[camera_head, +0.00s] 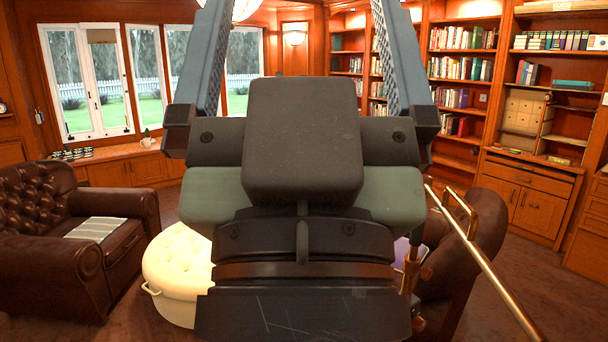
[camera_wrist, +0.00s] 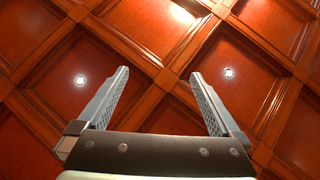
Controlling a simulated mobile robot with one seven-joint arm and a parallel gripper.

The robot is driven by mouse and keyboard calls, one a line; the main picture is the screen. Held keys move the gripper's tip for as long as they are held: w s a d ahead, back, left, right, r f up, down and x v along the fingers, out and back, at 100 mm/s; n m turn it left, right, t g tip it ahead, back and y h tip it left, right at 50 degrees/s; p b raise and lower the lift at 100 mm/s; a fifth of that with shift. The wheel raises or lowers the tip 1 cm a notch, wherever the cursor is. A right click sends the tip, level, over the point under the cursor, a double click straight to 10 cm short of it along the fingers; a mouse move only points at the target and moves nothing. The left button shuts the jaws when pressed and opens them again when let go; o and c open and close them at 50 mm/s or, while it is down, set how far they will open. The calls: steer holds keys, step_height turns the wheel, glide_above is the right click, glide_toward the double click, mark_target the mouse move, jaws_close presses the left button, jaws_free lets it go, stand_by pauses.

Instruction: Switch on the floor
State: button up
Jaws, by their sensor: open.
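My gripper (camera_head: 300,20) is raised in front of the head camera, its two fingers wide apart with nothing between them. In the wrist view my gripper (camera_wrist: 160,74) is also open and empty, pointing up at the coffered wooden ceiling (camera_wrist: 140,25). A slanting brass rod (camera_head: 485,262) with a looped brass piece runs down to the right of my arm. I cannot tell if it belongs to a floor lamp. A brass fitting (camera_head: 411,275) shows beside my arm, partly hidden by it. No switch can be made out. The carpeted floor (camera_head: 555,290) shows at the right.
A brown leather armchair (camera_head: 105,262) with a striped cloth stands at the left. A cream tufted pouf (camera_head: 175,268) is partly behind my arm. Another brown leather seat (camera_head: 485,225) is at the right, behind the rod. Bookshelves (camera_head: 458,68) line the back right. Windows (camera_head: 85,80) are at the left.

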steer(key=shift+r+p, duration=0.35)
steer(key=shift+r, duration=0.6)
